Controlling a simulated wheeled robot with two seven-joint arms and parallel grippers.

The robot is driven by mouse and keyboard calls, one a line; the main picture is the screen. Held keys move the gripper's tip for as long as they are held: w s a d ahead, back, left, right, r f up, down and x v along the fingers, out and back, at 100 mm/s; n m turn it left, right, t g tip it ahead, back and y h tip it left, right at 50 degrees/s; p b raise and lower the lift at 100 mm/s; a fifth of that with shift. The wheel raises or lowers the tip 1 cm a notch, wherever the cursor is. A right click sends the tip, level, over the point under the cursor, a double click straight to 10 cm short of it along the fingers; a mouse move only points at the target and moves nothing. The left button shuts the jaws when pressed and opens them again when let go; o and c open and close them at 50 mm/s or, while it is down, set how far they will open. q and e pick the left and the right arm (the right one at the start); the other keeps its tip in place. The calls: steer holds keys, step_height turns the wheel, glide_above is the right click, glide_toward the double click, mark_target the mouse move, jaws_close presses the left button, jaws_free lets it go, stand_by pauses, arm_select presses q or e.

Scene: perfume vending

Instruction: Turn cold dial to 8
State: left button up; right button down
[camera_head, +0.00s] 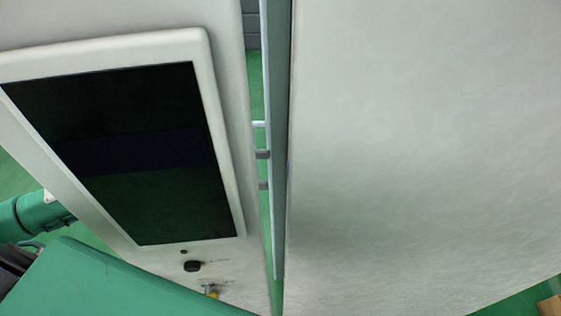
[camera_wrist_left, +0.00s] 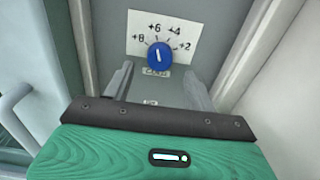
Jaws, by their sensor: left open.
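The blue cold dial (camera_wrist_left: 159,56) shows in the left wrist view on a white scale plate (camera_wrist_left: 140,27) marked +8, +6, +4 and +2. A partly legible label, seemingly COLD, sits just below it. The dial's white pointer line points nearly straight up, leaning slightly left, roughly between +6 and +4. My left gripper (camera_wrist_left: 158,88) is open and empty. Its two grey fingers spread to either side below the dial and appear apart from it. In the head view the dial cannot be made out, and the left gripper's fingertips are not clear. My right gripper is not in view.
The dial is set back between pale side walls (camera_wrist_left: 72,45). In the head view a large black screen (camera_head: 140,150) fills the pale front panel, with a black knob (camera_head: 192,266) and a small yellow part (camera_head: 211,292) below. A big pale panel (camera_head: 420,150) stands at right.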

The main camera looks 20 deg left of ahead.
arm_select(q)
steer(key=p+x, duration=0.3)
steer(key=x, duration=0.2)
stand_by(0.3)
steer(key=c, duration=1)
